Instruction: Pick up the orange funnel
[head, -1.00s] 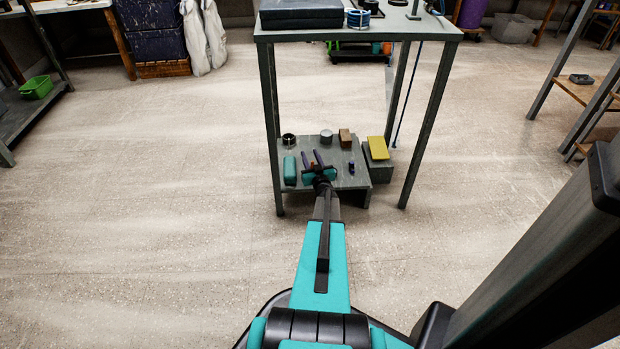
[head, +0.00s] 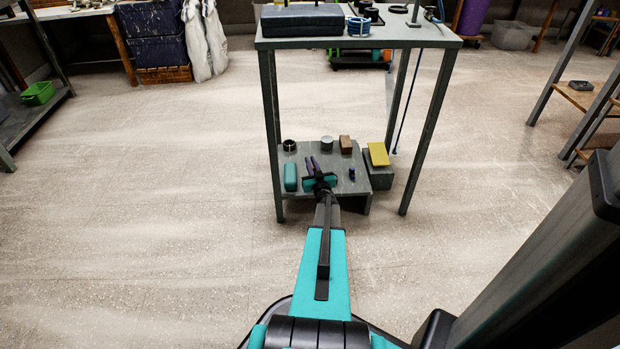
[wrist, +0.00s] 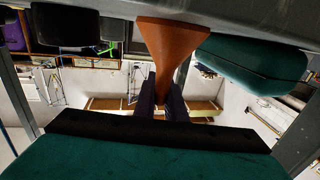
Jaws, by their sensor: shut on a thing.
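The orange funnel (wrist: 170,42) shows in the wrist view with its wide end against the grey shelf surface at the top of the picture and its narrow stem toward me. The two dark fingers of my gripper (wrist: 161,94) are shut on that stem, one on each side. In the head view my gripper (head: 314,165) is over the low grey shelf (head: 305,158), with its fingers close together. I cannot make out the funnel in the head view; my gripper seems to hide it.
A teal case (head: 290,177) lies close left of my gripper. A black ring (head: 289,146), grey cylinder (head: 326,143) and brown block (head: 345,144) stand behind; a small purple item (head: 352,174) is at right. A yellow block (head: 378,154) tops a grey box. Table legs and a tabletop (head: 350,42) enclose the shelf.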

